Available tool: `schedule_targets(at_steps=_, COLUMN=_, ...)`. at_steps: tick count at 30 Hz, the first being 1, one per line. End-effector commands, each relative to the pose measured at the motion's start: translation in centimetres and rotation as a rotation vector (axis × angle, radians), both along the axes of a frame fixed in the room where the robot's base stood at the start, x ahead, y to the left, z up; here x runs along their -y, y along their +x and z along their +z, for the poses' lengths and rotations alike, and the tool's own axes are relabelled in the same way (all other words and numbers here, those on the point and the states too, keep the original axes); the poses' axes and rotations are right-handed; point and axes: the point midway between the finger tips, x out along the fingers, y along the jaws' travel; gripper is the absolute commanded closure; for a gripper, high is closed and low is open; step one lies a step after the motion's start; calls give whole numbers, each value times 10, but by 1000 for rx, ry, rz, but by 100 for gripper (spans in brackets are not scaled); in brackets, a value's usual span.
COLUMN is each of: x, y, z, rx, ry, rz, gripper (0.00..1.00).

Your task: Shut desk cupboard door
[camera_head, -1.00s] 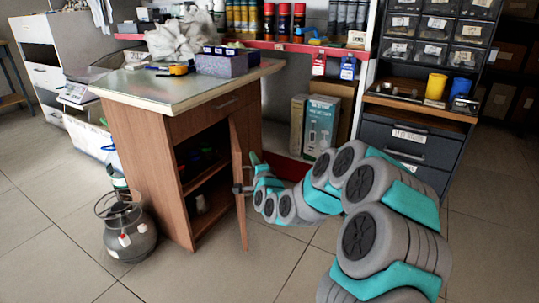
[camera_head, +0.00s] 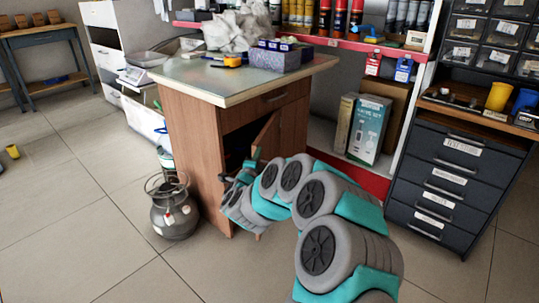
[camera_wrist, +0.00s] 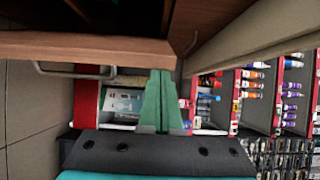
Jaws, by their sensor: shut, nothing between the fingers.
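The desk cupboard (camera_head: 195,140) is a brown wooden cabinet under a pale worktop. Its door (camera_head: 266,137) stands partly open, with a dark gap into the cupboard; my arm covers much of the door. My gripper (camera_head: 224,179) is in front of the opening, at the door's free-edge side. In the wrist view the green fingers (camera_wrist: 160,98) are closed together and empty. Their tips are at a brown wooden panel (camera_wrist: 90,47) with a metal handle (camera_wrist: 75,72), probably the door; whether they touch it is unclear.
A grey gas cylinder (camera_head: 174,207) stands on the floor left of the cupboard. A dark drawer cabinet (camera_head: 455,185) and a boxed set (camera_head: 368,130) on a red-edged shelf are to the right. The tiled floor in front is mostly clear.

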Motion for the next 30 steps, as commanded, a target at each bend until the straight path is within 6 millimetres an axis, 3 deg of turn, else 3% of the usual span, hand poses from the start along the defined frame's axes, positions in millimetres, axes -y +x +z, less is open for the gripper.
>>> schedule_targets(at_steps=18, x=-84, y=32, z=-1, rx=2, ry=-1, rz=3, gripper=100)
schedule_targets(at_steps=30, x=-111, y=49, z=0, rx=1, ry=-1, rz=2, gripper=100)
